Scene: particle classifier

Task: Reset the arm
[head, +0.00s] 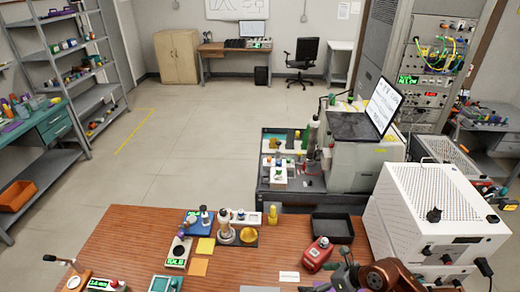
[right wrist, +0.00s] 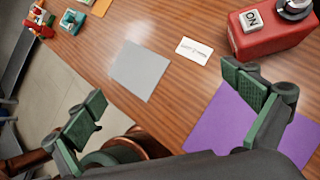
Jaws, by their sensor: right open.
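My right gripper (head: 346,277) shows at the bottom of the head view, at the end of my copper-and-black arm (head: 388,275), over the front right of the wooden table (head: 140,236). In the right wrist view its two green-padded fingers (right wrist: 165,90) are spread wide. Nothing is between them. A grey sheet (right wrist: 142,70) and a white printed card (right wrist: 192,51) lie flat on the table beyond the fingers. A purple sheet (right wrist: 222,125) lies partly behind the right finger. My left gripper is not in view.
A red device (head: 318,253) with an ON label stands close to the right gripper. A black tray (head: 333,228) and white perforated housings (head: 420,205) are nearby. Bottles and a blue scale (head: 197,222) stand at the table's back. Open floor (head: 190,140) lies beyond.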

